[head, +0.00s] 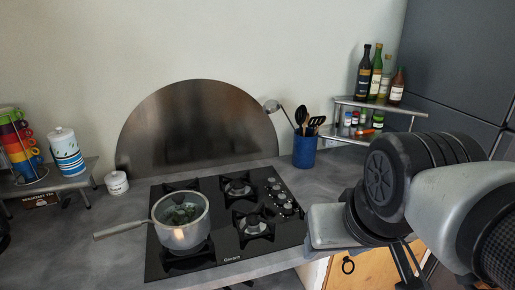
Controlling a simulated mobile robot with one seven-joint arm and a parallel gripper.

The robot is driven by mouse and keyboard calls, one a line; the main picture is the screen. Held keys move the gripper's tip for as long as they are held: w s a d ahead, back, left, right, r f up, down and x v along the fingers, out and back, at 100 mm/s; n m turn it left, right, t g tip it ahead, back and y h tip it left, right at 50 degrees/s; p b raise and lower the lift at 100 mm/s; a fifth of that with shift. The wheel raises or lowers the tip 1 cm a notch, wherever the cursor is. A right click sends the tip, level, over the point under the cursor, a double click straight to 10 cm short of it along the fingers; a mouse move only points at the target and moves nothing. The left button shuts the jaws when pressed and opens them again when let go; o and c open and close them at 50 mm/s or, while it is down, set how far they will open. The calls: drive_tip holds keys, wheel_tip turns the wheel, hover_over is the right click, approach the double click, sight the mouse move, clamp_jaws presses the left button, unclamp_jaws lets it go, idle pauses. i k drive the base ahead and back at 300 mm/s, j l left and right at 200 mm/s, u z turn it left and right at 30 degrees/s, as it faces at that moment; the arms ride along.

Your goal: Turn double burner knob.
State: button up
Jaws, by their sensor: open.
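A black gas cooktop (215,262) is set into the grey counter. Several small black and silver knobs (282,197) run in a slanting row along its right side; I cannot tell which one is the double burner knob, or its angle. My arm comes in from the right, its forward part above the counter's front right edge. My gripper (407,264) shows only partly as thin dark prongs below the arm at the lower edge. It looks open and empty, to the right of the knobs and apart from them.
A pot (182,235) with green contents stands on the left burners, its handle pointing left. A blue utensil holder (304,150) stands behind the knobs. A tiered rack (385,108) with bottles is at back right. The counter right of the cooktop is clear.

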sight(282, 200)
drive_tip(key=i+l+u, duration=0.5)
drive_tip(key=i+l, duration=0.15)
drive_tip(key=l, duration=0.3)
